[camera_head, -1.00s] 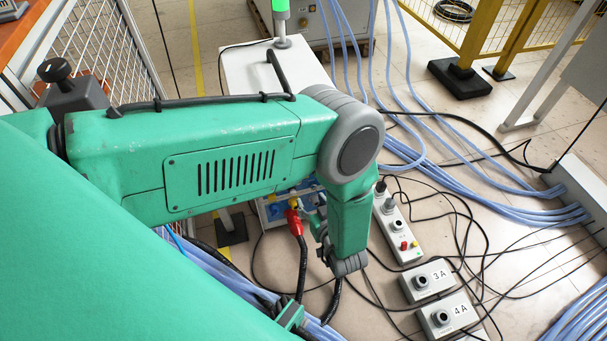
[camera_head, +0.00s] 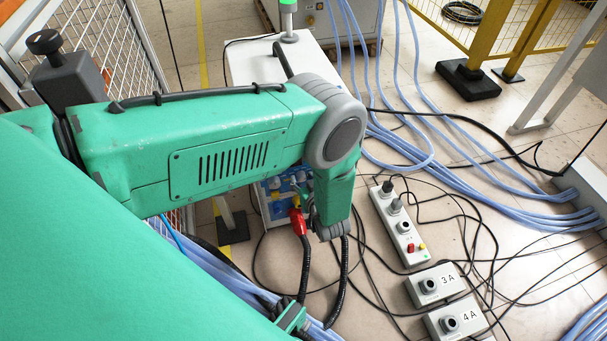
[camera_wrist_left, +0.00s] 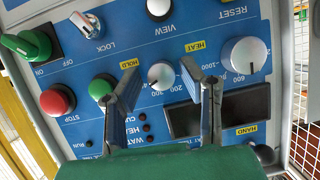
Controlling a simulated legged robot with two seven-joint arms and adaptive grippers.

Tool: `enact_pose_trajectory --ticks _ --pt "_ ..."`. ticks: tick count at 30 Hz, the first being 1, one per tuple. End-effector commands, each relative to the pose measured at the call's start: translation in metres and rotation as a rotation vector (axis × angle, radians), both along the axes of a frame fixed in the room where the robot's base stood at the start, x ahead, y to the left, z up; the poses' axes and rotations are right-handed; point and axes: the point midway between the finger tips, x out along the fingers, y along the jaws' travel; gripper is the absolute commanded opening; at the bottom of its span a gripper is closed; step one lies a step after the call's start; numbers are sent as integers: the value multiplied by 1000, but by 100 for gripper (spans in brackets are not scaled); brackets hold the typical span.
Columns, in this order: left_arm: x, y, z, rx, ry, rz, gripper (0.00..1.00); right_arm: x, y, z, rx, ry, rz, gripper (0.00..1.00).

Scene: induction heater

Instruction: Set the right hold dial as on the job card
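In the left wrist view, the blue panel (camera_wrist_left: 75,75) fills the picture and is tilted. The grey hold dial (camera_wrist_left: 160,73), with a dark pointer mark, is beside a yellow HOLD label. My left gripper (camera_wrist_left: 160,70) is open, its two fingers spread on either side of this dial; I cannot tell whether they touch it. A larger grey heat dial (camera_wrist_left: 243,56) stands to the right, outside the fingers. In the head view my left gripper (camera_head: 328,228) is low in front of the panel (camera_head: 278,192), mostly hidden by my arm. No readable job card shows. My right gripper is out of view.
In the head view, a red plug (camera_head: 297,220) with black cable hangs beside my gripper. Boxes marked 3A (camera_head: 436,285) and 4A (camera_head: 456,320) lie right.

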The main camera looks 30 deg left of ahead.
Motion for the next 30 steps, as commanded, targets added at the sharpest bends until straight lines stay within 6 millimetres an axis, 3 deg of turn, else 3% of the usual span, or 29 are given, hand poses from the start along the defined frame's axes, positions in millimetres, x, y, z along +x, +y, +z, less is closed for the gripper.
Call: enact_pose_trajectory --ticks 1,2,3,17,30 --pt "0 0 0 0 0 0 12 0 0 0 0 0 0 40" --pt "0 0 0 0 0 0 1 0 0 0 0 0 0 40" --pt "0 0 0 0 0 0 0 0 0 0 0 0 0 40" --pt "-1 0 1 -52 -57 0 0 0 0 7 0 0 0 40" --pt "-3 1 1 -288 -332 0 0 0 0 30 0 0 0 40"
